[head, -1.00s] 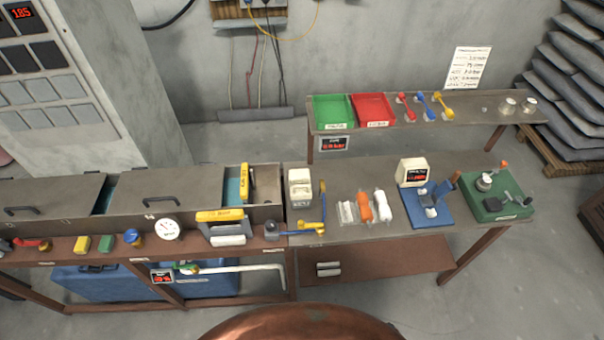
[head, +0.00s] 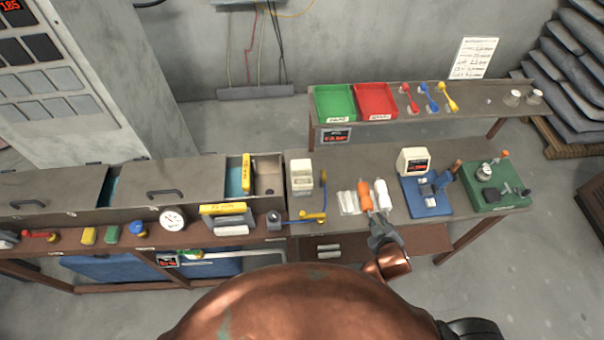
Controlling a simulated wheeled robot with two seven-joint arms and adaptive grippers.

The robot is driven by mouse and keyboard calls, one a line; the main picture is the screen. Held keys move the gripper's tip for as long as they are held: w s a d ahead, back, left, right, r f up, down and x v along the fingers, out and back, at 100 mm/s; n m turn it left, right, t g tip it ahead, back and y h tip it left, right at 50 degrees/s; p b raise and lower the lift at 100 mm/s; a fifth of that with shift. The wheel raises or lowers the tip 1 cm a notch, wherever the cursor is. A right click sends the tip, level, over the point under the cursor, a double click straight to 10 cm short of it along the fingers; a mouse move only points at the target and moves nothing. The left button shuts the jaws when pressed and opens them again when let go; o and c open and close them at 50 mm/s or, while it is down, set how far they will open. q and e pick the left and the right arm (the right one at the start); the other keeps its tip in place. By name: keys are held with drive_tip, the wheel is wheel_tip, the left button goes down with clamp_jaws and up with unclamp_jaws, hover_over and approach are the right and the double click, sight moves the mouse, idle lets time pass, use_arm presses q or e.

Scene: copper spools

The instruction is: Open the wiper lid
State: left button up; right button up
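A yellow-topped grey block (head: 224,209) sits at the front edge of the left bench, beside the round white gauge. It looks like the wiper with its lid down, but its label is too small to read. Another yellow piece (head: 248,173) stands upright at the open end of the long metal trough. My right gripper (head: 377,219) is at the front edge of the right bench, just before the orange and white cylinders and well right of the yellow-topped block. Its fingers are too small to judge. My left gripper is out of view.
A blue-armed, yellow-ended lever (head: 314,217) lies between the yellow-topped block and my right gripper. The orange cylinder (head: 365,193) and white cylinder (head: 381,194) stand close to the gripper. A blue fixture (head: 423,207) and green fixture (head: 500,200) are further right.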

drive_tip(key=w+a+r+n+t+y, duration=0.35)
drive_tip(key=w+a+n, duration=0.35)
drive_tip(key=w+a, duration=0.3)
drive_tip(key=n+t+y, duration=0.2)
drive_tip(key=n+y, duration=0.3)
drive_tip(key=n, duration=0.3)
approach(302, 177)
drive_tip(key=x, duration=0.3)
drive_tip(key=shift+g+h, duration=0.25)
drive_tip(key=shift+x, duration=3.65)
drive_tip(key=shift+c, duration=0.7)
clamp_jaws()
